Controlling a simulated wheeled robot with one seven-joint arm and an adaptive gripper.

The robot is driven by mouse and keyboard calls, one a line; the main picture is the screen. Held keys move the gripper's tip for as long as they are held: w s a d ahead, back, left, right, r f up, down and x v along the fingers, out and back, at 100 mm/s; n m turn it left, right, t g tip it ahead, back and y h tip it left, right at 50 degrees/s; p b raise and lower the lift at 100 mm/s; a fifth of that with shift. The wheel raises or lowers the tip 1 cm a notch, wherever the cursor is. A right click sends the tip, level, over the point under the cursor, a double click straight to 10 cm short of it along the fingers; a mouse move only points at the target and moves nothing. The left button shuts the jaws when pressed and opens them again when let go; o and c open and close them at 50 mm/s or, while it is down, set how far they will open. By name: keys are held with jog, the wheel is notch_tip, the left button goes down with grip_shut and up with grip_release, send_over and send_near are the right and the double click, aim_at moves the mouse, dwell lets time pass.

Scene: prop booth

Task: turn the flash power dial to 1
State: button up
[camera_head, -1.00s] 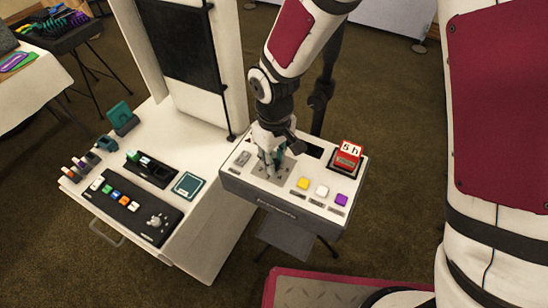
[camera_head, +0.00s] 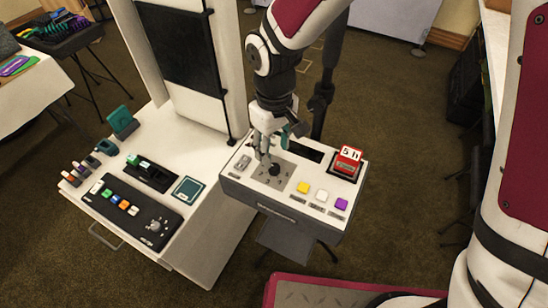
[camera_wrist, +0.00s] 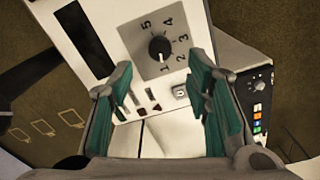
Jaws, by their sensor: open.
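The flash power dial (camera_head: 274,170) is a black knob on a grey plate on the white control box (camera_head: 233,179). In the wrist view the dial (camera_wrist: 160,48) is ringed by the numbers 1 to 5. A pale mark on its edge appears to face the 1. My gripper (camera_head: 270,150) is above the dial, apart from it. In the wrist view my gripper (camera_wrist: 160,68) shows two teal-padded fingers spread wide, with nothing between them.
The yellow button (camera_head: 304,187), white button (camera_head: 322,195) and purple button (camera_head: 341,204) line the box's front. Left is a white table with a black button panel (camera_head: 126,209). A dark post stands behind the box.

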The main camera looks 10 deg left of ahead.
aim_at(275, 166)
jog(key=shift+r, duration=2.75)
jog(key=s+d+r+m+t, duration=0.1)
jog(key=d+r+m+t, duration=0.3)
jog(key=d+r, duration=0.85)
jog(key=s+d+r+m, duration=0.2)
jog(key=s+d+m, duration=0.1)
jog(key=s+d, duration=0.2)
jog(key=s+d+r+m+t+b, duration=0.1)
jog(key=s+d+r+m, duration=0.1)
jog(key=s+d, duration=0.3)
jog(key=shift+d+m+t, duration=0.3)
jog(key=shift+d+m, duration=0.2)
jog(key=shift+d, duration=0.7)
